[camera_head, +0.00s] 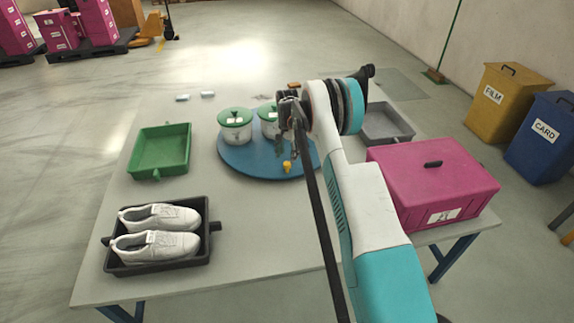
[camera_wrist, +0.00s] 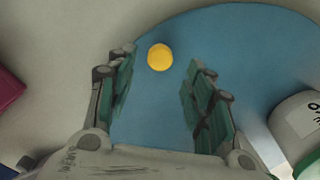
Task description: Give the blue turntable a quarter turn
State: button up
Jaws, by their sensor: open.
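The blue turntable (camera_head: 240,163) is a round disc on the grey table. Two white pots with green lids stand on it, one at the left (camera_head: 235,125) and one (camera_head: 267,118) partly behind my arm. A small yellow knob (camera_head: 287,166) stands near the turntable's front right edge. My gripper (camera_head: 287,150) hangs above the turntable near the knob, partly hidden by my arm. In the wrist view the yellow knob (camera_wrist: 160,57) lies ahead between the open fingers (camera_wrist: 157,82), which appear apart from it. The blue disc (camera_wrist: 245,50) fills much of that view.
A green tray (camera_head: 160,152) is left of the turntable. A black tray (camera_head: 155,262) holds white shoes at front left. A pink box (camera_head: 432,180) and a grey tray (camera_head: 385,125) stand at right. Bare tabletop lies in front of the turntable.

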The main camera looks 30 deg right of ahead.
aim_at(287, 163)
jog(key=shift+f+b, duration=0.6)
jog(key=shift+f, duration=1.75)
grip_shut()
